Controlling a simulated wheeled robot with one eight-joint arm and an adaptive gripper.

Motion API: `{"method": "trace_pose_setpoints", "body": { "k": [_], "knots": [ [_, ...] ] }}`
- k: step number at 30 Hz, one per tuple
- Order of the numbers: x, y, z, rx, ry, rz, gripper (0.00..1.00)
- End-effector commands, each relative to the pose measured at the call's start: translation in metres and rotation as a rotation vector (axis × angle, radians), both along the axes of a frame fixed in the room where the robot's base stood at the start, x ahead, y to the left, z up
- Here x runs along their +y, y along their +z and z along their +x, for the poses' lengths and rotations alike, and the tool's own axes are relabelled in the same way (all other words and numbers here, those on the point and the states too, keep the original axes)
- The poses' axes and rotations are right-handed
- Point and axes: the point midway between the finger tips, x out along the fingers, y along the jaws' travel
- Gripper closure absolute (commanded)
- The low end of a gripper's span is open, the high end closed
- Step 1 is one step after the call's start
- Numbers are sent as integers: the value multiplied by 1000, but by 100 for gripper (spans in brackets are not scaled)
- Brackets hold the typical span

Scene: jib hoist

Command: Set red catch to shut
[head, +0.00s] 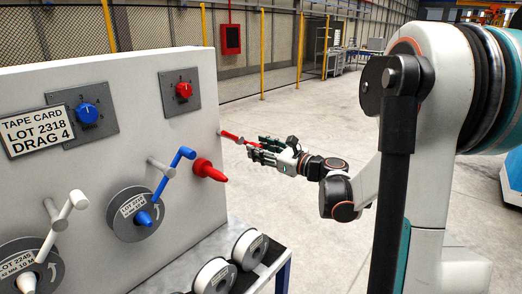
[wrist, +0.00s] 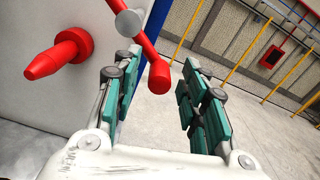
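A red lever (head: 232,137), which looks like the red catch, juts past the right edge of the white panel. In the wrist view the lever (wrist: 148,46) slants from upper left to lower right across a grey round pivot end (wrist: 128,22). Its rounded lower end shows between my fingers. My gripper (head: 266,148) is open, with green-padded fingers apart on both sides of that end. The wrist view also shows my gripper (wrist: 161,72), with gaps visible beside the lever. I cannot tell how deep the lever's end sits between the fingers.
A bare red spindle (head: 209,170) sticks out left of the lever. A red dial (head: 184,90), a blue dial (head: 87,112) and a blue lever (head: 176,168) by a spool (head: 128,222) are on the panel. White rolls (head: 250,248) stand below.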

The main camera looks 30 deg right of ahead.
Motion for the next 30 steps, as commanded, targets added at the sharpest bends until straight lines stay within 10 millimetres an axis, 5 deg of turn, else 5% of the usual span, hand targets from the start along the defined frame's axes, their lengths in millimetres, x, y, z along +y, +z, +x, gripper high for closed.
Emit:
{"method": "trace_pose_setpoints", "body": {
  "k": [3, 9, 30],
  "knots": [
    [0, 0, 0, 0, 0, 0, 60],
    [0, 0, 0, 0, 0, 0, 100],
    [-6, 13, 2, -77, 0, -212, 100]
  ]
}}
